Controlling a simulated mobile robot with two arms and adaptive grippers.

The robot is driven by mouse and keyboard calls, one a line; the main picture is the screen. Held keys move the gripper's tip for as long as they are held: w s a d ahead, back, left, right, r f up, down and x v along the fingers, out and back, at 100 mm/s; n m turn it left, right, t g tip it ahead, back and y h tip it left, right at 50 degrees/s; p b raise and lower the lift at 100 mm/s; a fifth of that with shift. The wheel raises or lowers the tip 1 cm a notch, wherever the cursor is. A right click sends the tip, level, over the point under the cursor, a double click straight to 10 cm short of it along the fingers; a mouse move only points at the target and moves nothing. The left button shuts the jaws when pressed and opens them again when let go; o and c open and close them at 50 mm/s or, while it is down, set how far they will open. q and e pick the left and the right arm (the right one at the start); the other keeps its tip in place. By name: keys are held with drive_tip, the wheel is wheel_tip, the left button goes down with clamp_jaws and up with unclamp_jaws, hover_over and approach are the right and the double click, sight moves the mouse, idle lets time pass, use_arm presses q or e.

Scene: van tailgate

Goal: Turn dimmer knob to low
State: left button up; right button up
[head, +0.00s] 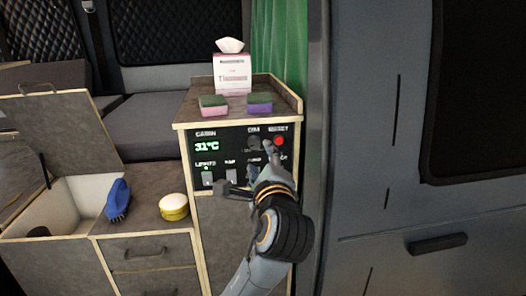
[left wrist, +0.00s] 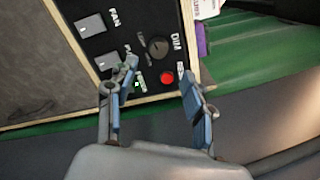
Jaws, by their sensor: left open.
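The dark round dimmer knob (head: 253,143) sits under the DIM label on the black control panel (head: 222,146), left of the red reset button (head: 279,141). My left gripper (head: 248,168) is in front of the panel's lower right part and hides some switches and labels. In the left wrist view the dimmer knob (left wrist: 158,47) lies just beyond the open fingertips (left wrist: 159,69), with the red button (left wrist: 167,77) between the fingers. The fingers hold nothing. Whether a fingertip touches the panel, I cannot tell. My right gripper is out of view.
A tissue box (head: 232,73) and two sponges (head: 213,104) (head: 259,103) stand on the cabinet top. A blue brush (head: 118,200) and a round yellow-and-white tub (head: 174,206) are at left, beside an open bin (head: 66,204). A green curtain (head: 280,40) hangs behind.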

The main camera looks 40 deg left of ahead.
sight(255, 144)
use_arm(q)
drive_tip(key=x, duration=0.5)
drive_tip(key=shift+s+a+p, duration=0.1)
drive_tip(key=shift+a+p, duration=0.1)
drive_tip(key=shift+p, duration=0.1)
drive_tip(key=shift+w+a, duration=0.4)
drive_tip(key=shift+w, duration=0.1)
drive_tip(key=shift+w+a, duration=0.1)
drive_tip(key=shift+a, duration=0.15)
